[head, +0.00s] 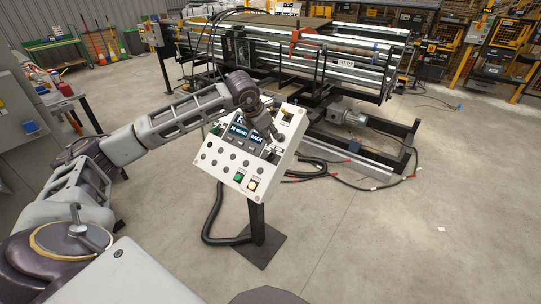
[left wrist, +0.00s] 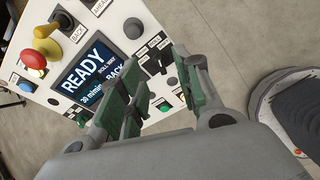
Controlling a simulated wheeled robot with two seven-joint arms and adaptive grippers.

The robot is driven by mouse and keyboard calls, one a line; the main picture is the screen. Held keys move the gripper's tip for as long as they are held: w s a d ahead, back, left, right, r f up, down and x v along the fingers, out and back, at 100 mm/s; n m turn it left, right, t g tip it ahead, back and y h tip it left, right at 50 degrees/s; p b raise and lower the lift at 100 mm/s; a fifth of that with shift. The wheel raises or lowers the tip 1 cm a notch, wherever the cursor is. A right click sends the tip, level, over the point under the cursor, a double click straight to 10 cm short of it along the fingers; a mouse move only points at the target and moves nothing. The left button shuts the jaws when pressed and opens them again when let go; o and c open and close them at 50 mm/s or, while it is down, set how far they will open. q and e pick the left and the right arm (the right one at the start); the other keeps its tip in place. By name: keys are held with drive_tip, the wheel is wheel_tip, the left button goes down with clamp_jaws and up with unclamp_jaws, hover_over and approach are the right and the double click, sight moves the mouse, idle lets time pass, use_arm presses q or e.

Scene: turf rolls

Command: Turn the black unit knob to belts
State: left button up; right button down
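A white control panel (head: 215,172) stands tilted on a dark post, with a lit screen (head: 243,133) and rows of knobs and buttons. In the left wrist view the screen (left wrist: 88,78) reads READY. My left gripper (head: 277,138) is over the right part of the panel. In the left wrist view its green-padded fingers (left wrist: 158,72) are apart, with a small black knob (left wrist: 152,67) showing between them. I cannot tell whether they touch it. Labels beside it are too small to read, so I cannot confirm which is the unit knob. My right gripper is out of view.
Cables (head: 325,172) lie on the floor.

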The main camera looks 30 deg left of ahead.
sight(268, 155)
use_arm(q)
drive_tip(key=shift+s+a+f+n+g+y, duration=0.15)
drive_tip(key=shift+s+a+f+g+y, duration=0.1)
drive_tip(key=shift+s+a, duration=0.2)
drive_tip(key=shift+s+a+f+n+g+y, duration=0.15)
drive_tip(key=shift+s+a+f+g+y, duration=0.15)
drive_tip(key=shift+s, duration=0.2)
drive_tip(key=shift+w+a, duration=0.1)
drive_tip(key=shift+p+x, duration=0.45)
drive_tip(key=shift+x, duration=6.35)
clamp_jaws()
